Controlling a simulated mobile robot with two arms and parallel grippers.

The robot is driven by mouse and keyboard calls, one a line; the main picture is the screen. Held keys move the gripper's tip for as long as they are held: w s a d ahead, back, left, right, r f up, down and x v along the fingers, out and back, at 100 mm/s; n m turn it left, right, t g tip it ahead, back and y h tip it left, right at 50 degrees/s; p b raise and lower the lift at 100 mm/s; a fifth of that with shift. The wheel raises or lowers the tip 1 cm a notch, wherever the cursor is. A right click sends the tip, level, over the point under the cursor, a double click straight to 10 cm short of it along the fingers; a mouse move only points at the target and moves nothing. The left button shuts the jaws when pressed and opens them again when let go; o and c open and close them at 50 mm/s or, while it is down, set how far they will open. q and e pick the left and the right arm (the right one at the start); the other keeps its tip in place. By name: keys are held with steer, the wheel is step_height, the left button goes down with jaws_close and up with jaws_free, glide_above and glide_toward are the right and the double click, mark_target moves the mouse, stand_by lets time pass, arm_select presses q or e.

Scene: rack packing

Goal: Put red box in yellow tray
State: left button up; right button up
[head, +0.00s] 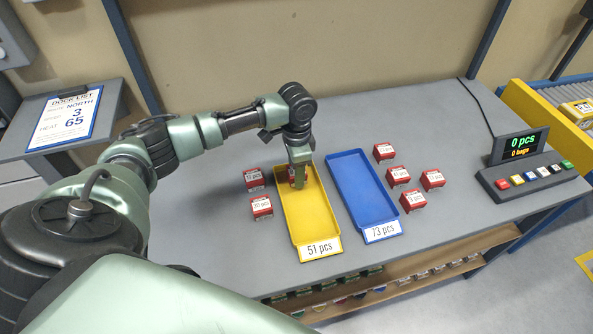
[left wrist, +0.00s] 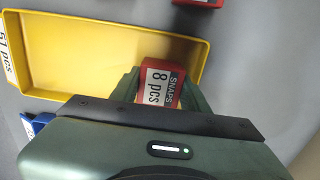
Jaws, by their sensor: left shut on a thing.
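The yellow tray (head: 319,231), labelled 51 pcs, lies on the grey table in the head view. It also fills the upper left of the left wrist view (left wrist: 100,22). My left gripper (head: 299,180) points down over the tray's far end. It is shut on a red box labelled SNAPS 8 pcs (left wrist: 157,84), clear between the fingers in the left wrist view. In the head view the fingers partly cover this box. I cannot tell whether the box touches the tray floor. My right gripper is not in view.
A blue tray (head: 362,190), labelled 73 pcs, lies right of the yellow one. Two red boxes (head: 253,178) (head: 261,207) stand left of the yellow tray. Several more (head: 412,201) stand right of the blue tray. A button console (head: 530,178) with a display is at the right.

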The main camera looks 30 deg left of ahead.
arm_select(q)
steer(key=shift+f, duration=0.2)
steer(key=o, duration=1.2)
steer(key=shift+c, duration=0.2)
step_height(320, 180, up, 12)
steer(key=b, duration=0.1)
steer(key=shift+r, duration=0.1)
